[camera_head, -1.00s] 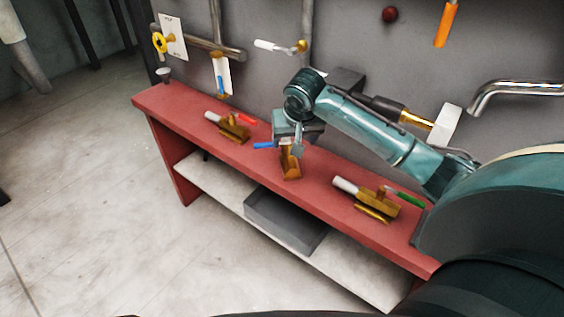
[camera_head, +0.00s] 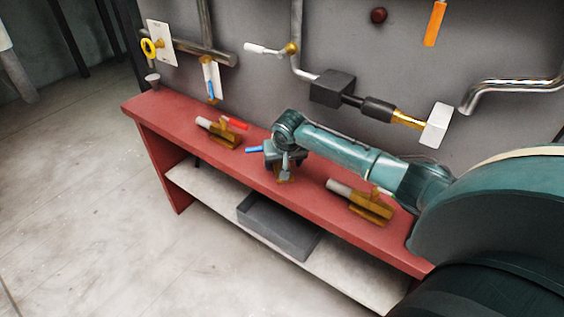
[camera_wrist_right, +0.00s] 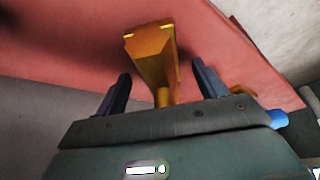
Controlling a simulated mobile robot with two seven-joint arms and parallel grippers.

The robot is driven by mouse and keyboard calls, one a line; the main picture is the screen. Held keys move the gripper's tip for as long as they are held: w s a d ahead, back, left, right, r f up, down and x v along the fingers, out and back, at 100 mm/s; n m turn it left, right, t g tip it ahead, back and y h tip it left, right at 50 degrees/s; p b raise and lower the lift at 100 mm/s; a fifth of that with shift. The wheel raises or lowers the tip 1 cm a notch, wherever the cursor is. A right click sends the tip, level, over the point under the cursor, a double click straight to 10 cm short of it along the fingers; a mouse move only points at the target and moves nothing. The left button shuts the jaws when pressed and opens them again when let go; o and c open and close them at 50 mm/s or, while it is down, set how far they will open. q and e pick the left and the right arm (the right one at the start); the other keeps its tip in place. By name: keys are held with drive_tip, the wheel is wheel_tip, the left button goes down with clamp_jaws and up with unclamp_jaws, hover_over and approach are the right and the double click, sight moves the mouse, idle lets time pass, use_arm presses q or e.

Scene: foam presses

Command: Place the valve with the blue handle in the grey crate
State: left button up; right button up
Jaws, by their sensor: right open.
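The valve with the blue handle (camera_head: 254,150) stands on the red bench top, between two other valves. Its brass body is mostly hidden behind my right gripper (camera_head: 284,172) in the head view. In the right wrist view the valve's brass body (camera_wrist_right: 152,55) lies between the two fingers of my right gripper (camera_wrist_right: 160,74), with a gap on each side. The fingers are open. Part of the blue handle (camera_wrist_right: 278,118) shows at the right there. The grey crate (camera_head: 270,233) sits on the pale lower shelf and looks empty. My left gripper is out of view.
Pipes and fittings (camera_head: 333,90) run along the wall behind.

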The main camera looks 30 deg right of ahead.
drive_tip(key=shift+c, duration=0.3)
drive_tip(key=c, duration=1.4)
drive_tip(key=shift+r, duration=0.1)
drive_tip(key=shift+c, duration=0.4)
drive_tip(key=shift+r, duration=0.1)
